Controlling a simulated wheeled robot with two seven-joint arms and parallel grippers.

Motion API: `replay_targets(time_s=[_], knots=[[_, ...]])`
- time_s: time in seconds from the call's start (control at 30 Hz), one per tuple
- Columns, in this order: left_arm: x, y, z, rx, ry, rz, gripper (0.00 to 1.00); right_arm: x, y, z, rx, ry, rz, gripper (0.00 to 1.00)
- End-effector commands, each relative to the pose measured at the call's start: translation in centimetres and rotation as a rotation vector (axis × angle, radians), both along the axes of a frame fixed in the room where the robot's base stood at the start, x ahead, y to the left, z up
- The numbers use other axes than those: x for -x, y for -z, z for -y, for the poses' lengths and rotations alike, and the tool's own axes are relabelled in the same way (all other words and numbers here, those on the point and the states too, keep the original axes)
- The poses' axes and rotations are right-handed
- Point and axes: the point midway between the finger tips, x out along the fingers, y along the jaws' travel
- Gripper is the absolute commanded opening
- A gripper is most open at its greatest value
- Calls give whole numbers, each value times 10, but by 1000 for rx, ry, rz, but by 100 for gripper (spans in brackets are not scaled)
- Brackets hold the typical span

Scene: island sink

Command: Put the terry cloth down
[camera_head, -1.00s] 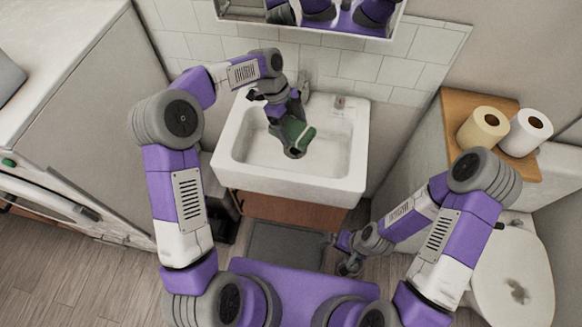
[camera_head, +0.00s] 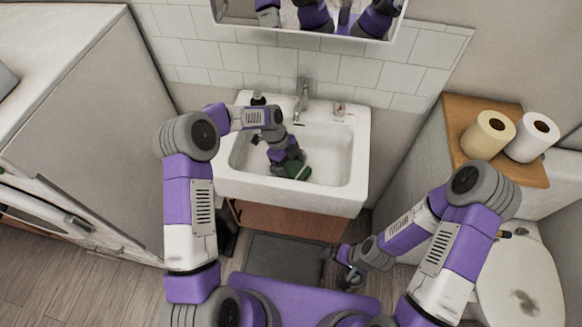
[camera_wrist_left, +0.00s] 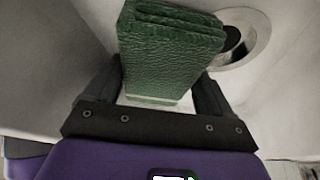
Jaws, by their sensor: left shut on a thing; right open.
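The green, folded terry cloth (camera_wrist_left: 165,50) is between the fingers of my left gripper (camera_wrist_left: 162,90), which is shut on it. In the head view the cloth (camera_head: 297,172) shows just past my left gripper (camera_head: 290,165), down inside the white sink (camera_head: 335,184), near the front of the basin. Whether the cloth touches the basin floor I cannot tell. In the left wrist view the drain (camera_wrist_left: 240,38) lies beside the cloth at the right. My right gripper (camera_head: 347,272) is open and empty, low in front of the sink cabinet, to its right.
A faucet (camera_head: 301,92) stands at the sink's back edge, with a dark-topped bottle (camera_head: 258,99) to its left. Two paper rolls (camera_head: 490,135) stand on a wooden shelf (camera_head: 500,170) at right, above a toilet (camera_head: 515,275). The basin's right half is clear.

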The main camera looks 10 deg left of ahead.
Motion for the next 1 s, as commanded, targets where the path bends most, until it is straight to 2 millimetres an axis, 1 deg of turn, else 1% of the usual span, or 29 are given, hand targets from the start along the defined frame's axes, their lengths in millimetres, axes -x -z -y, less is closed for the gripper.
replay_targets(time_s=[0.03,0.23,0.37,0.4,0.5,0.7,0.8,0.87,1.0], knots=[[0,4,0,0,0,1,59,0,1,0,0,0,0,100],[0,3,0,1,-1,2,59,0,0,0,0,0,0,100],[0,7,0,1,-1,2,59,0,4,0,0,0,0,100],[0,7,0,1,-1,2,86,0,4,0,0,0,0,100],[0,6,0,0,0,1,100,0,3,0,0,0,0,100],[0,5,0,0,0,1,100,0,3,0,0,0,0,100],[0,1,0,0,0,1,100,0,-1,0,0,0,0,100],[-2,-5,-2,0,-2,4,100,0,-2,0,0,0,0,100],[-6,-30,-12,1,-3,4,100,0,-8,0,0,0,0,100]])
